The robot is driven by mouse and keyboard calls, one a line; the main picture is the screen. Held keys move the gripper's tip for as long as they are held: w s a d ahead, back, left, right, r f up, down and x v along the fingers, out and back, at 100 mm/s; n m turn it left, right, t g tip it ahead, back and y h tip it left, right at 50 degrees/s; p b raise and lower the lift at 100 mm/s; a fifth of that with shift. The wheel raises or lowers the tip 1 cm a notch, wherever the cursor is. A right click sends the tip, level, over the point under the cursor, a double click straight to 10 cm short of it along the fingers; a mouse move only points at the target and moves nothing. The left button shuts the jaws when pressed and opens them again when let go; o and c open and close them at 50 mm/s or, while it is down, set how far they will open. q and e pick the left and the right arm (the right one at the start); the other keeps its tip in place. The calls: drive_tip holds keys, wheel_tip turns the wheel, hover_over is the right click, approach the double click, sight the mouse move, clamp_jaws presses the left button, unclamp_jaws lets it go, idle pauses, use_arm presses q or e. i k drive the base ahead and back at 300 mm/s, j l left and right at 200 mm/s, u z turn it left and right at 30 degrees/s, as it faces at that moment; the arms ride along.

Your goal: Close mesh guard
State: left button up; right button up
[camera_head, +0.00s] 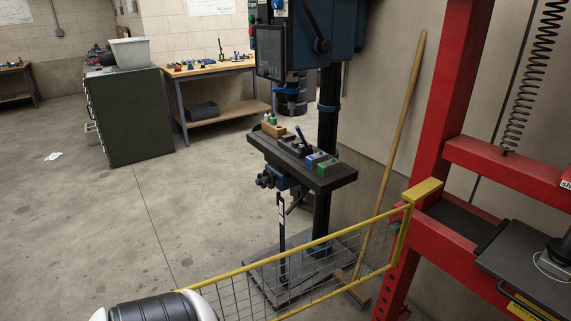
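The mesh guard (321,241) is a yellow-framed panel with grey wire mesh. It is joined to the red press frame (454,85) near its upright at the right and stands swung out from it toward the lower left. Its near left end is hidden behind a black and white part of my own arm at the bottom left; whether they touch I cannot tell. Neither of my grippers shows in the head view.
A blue drill press (328,120) with a black work table (338,178) stands behind the guard. A wooden-handled broom (400,125) leans between it and the press frame. A dark cabinet (135,120) and a workbench (215,68) stand farther back. The floor at left is mostly clear.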

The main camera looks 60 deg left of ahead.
sight(408, 207)
drive_tip(key=k+j+z, duration=0.15)
drive_tip(key=j, duration=0.35)
drive_tip(key=k+j+z, duration=0.15)
drive_tip(key=j, duration=0.3)
drive_tip(key=k+j+z, duration=0.2)
drive_tip(key=j, duration=0.25)
drive_tip(key=k+j+z, duration=0.15)
drive_tip(key=j, duration=0.3)
drive_tip(key=k+j+z, duration=0.15)
drive_tip(key=j, duration=0.25)
drive_tip(key=j+z, duration=0.15)
drive_tip(key=j, duration=0.7)
